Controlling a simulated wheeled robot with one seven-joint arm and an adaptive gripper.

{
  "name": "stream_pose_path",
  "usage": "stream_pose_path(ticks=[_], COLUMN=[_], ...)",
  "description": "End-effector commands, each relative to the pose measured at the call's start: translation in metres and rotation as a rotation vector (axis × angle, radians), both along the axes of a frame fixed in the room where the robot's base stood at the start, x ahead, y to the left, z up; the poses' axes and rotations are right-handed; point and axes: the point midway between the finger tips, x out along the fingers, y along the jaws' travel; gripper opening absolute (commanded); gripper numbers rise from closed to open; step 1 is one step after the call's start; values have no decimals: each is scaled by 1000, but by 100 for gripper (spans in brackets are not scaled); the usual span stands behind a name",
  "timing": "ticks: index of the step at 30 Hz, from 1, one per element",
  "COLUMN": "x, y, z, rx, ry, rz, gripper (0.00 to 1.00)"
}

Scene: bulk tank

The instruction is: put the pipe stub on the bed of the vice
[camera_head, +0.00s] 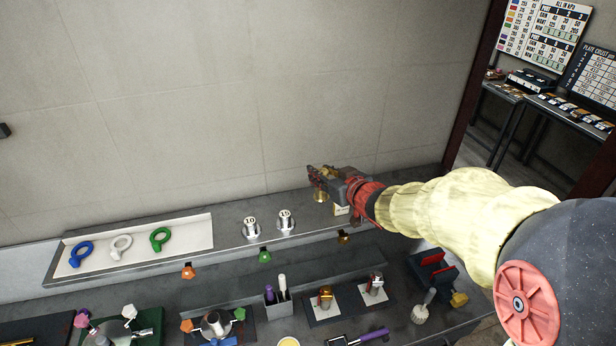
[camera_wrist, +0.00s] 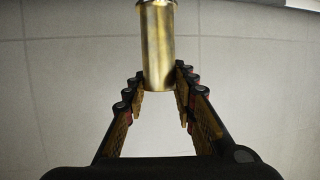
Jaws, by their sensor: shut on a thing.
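My gripper (camera_head: 316,180) is above the back shelf, in front of the wall. In the wrist view its two fingertips (camera_wrist: 158,80) close on the sides of a brass cylinder, the pipe stub (camera_wrist: 158,45); its far end runs out of the picture. In the head view a brass piece (camera_head: 320,196) shows just under the fingers and looks like the same stub. The vice (camera_head: 432,262), dark with red jaws, stands on the bench at the right, lower than my gripper and apart from it. My arm passes close to it in the picture, and its bed is only partly visible.
Two weights marked 10 (camera_head: 285,220) stand on the shelf (camera_head: 200,262), left of my gripper. A white board (camera_head: 135,245) holds blue, white and green rings.

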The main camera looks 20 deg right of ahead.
Motion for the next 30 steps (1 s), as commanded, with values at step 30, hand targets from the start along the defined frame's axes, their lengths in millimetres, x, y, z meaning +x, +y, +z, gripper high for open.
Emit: stream_pose_path(ticks=[30], x=[-78], y=[-139], z=[-64], rx=[4], ry=[8], rz=[-177], gripper=[0])
